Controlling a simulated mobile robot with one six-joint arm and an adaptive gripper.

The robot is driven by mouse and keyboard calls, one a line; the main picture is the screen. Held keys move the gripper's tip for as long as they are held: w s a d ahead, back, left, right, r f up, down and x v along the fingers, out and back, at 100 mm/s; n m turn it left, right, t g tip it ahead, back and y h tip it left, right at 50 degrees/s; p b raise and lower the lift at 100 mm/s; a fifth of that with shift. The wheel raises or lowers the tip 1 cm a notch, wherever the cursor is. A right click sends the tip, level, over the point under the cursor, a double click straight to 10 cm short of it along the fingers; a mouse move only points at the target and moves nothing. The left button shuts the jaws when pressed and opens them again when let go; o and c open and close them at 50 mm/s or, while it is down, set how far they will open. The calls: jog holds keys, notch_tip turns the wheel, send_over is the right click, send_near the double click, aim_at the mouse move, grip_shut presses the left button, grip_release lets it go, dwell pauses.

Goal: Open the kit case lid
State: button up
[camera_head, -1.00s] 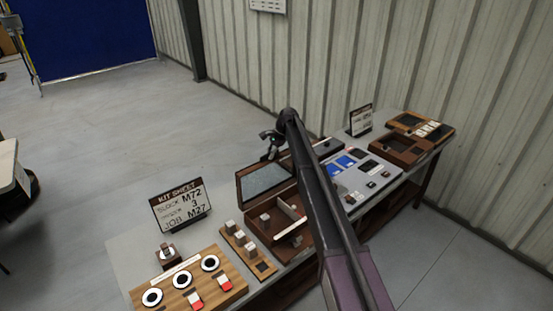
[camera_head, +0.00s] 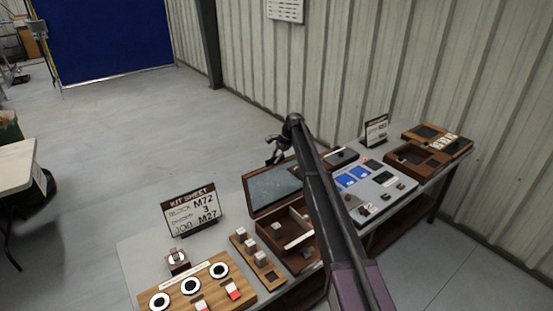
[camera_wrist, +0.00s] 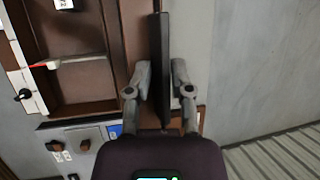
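The brown wooden kit case (camera_head: 266,226) stands on the bench. Its lid (camera_head: 272,188), with a grey inner panel, stands raised, leaning back from the open box. Inside are a light block and a pale divider. My gripper (camera_head: 277,150) is at the lid's upper right edge, partly hidden by my arm. In the wrist view the lid (camera_wrist: 162,50) shows edge-on as a dark bar between the two spread fingers of my gripper (camera_wrist: 161,80). The fingers look apart from each other, close to the lid's faces; contact is unclear. The open case (camera_wrist: 116,40) lies left of it.
A kit sheet sign (camera_head: 193,211) stands left of the case. A block holder (camera_head: 257,259) and a board with round dials (camera_head: 205,288) are in front. A grey tray (camera_head: 378,190) and brown trays (camera_head: 418,160) lie to the right. The floor behind the bench is clear.

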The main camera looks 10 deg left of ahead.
jog(key=shift+f, duration=0.1)
dwell(0.4)
jog(key=w+d+r+p, duration=0.1)
jog(key=w+r+p, duration=0.2)
jog(key=r+p, duration=0.4)
jog(key=w+d+r+p, duration=0.1)
jog(key=w+r+p, duration=0.2)
jog(key=r+p, duration=0.4)
jog(key=shift+w+r, duration=0.15)
jog(key=shift+w, duration=0.2)
dwell(1.6)
dwell(0.5)
jog(key=s+d+f+n+h+b, duration=0.1)
jog(key=s+d+f+n+b, duration=0.2)
jog(key=s, duration=1.5)
jog(key=s+d+f+n+t+h+b, duration=0.1)
jog(key=s+d+f+b, duration=0.8)
jog(key=s+d, duration=0.9)
jog(key=s+d+f+n+h+b, duration=0.2)
jog(key=s+d+f+n+b, duration=0.2)
jog(key=s+d, duration=0.7)
jog(key=s+f+b, duration=0.2)
jog(key=s+f, duration=0.2)
jog(key=s, duration=0.4)
jog(key=shift+s+f+n+t+h+b, duration=0.2)
jog(key=shift+f+n+t+h+b, duration=0.1)
jog(key=shift+f+h+b, duration=0.1)
jog(key=shift+d, duration=0.1)
